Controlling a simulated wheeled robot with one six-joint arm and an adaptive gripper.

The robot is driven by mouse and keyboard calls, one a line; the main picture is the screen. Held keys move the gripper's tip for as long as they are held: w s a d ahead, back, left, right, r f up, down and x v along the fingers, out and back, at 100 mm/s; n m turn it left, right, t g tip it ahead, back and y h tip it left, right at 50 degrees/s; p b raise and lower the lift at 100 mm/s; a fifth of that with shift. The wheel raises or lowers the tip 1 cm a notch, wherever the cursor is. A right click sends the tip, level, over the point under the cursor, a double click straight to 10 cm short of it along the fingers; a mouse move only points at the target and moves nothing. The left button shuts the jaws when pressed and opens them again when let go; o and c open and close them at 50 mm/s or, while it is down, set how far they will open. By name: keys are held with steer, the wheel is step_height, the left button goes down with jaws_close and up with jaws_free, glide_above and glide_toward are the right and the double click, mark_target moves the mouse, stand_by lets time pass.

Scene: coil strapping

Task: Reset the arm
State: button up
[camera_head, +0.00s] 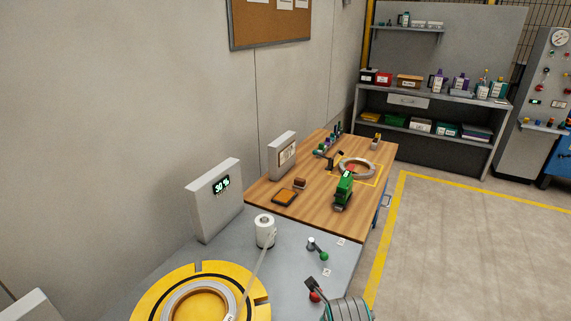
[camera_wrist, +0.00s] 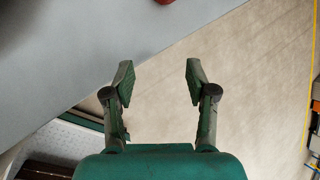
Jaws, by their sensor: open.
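My gripper (camera_wrist: 158,80) shows in the wrist view with its two dark green fingers spread wide apart. Nothing is between the fingers; bare floor and the edge of the grey bench top (camera_wrist: 60,60) lie beyond them. In the head view I cannot make out the fingers clearly. A ribbed grey and green part at the bottom edge there may belong to my arm.
Floor at right is clear.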

steer(key=s+d+f+n+t, duration=0.2)
steer(key=s+f+n, duration=0.4)
steer(key=s, duration=0.5)
steer(key=s+d+f+n+t, duration=0.2)
steer(key=s+d+f+n, duration=0.1)
steer(key=s+n, duration=0.6)
steer(key=s+r+n+t, duration=0.2)
steer(key=s+r+n, duration=0.4)
steer(key=s, duration=0.5)
steer(key=s+d+r+n+t, duration=0.1)
steer(key=s+r+n+t, duration=0.1)
steer(key=s+r+n, duration=0.5)
steer(key=s+r, duration=0.1)
steer(key=s, duration=0.3)
steer(key=shift+s+d+r+t+y, duration=0.15)
steer(key=shift+s+r+t+y, duration=0.15)
steer(key=shift+s+r, duration=0.1)
